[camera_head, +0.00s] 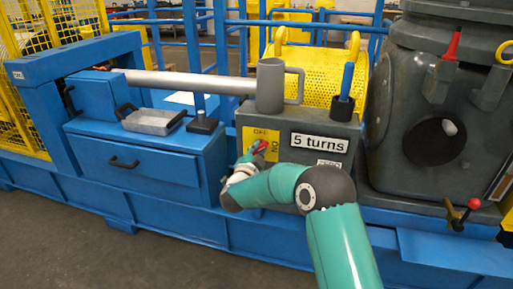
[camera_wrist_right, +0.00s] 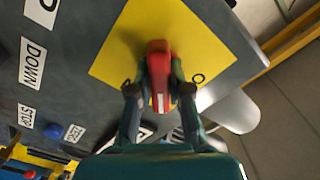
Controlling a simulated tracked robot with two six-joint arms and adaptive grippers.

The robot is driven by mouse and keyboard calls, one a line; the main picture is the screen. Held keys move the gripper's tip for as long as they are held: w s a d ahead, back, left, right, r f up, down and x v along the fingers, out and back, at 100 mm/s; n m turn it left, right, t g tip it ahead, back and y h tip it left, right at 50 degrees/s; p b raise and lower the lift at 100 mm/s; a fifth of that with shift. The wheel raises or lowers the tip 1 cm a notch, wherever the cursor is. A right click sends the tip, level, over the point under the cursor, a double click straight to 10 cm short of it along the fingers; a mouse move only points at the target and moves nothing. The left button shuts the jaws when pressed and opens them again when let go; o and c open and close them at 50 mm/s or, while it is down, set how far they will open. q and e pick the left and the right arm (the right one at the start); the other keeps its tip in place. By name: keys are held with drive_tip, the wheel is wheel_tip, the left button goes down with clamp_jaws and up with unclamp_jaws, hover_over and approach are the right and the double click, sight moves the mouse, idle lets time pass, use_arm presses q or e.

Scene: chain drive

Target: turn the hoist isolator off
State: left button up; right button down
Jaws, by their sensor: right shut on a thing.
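The hoist isolator is a red handle (camera_head: 259,147) on a yellow plate (camera_head: 250,138) at the left of the grey box's front. In the right wrist view the red handle (camera_wrist_right: 158,55) runs up and down the picture over the yellow plate (camera_wrist_right: 120,45), with a round mark on the plate to its right. My right gripper (camera_head: 249,157) has its fingers on both sides of the handle, shut on it, also in the right wrist view (camera_wrist_right: 158,88). The fingers cover part of the handle and plate. My left gripper is not in view.
A grey mug (camera_head: 270,85) and a dark holder with a blue-handled tool (camera_head: 345,85) stand on the grey box (camera_head: 300,122). A "5 turns" label (camera_head: 319,143) is right of the isolator. A metal tray (camera_head: 152,121) sits on the blue cabinet (camera_head: 130,162) to the left.

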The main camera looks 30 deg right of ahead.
drive_tip(key=n+p, duration=0.3)
drive_tip(key=n, duration=0.3)
drive_tip(key=shift+d, duration=0.15)
drive_tip(key=shift+f+n+p, duration=0.1)
drive_tip(key=shift+n+p, duration=0.9)
drive_tip(key=shift+n, duration=0.8)
drive_tip(key=c, duration=1.1)
unclamp_jaws()
drive_tip(key=shift+a, duration=0.2)
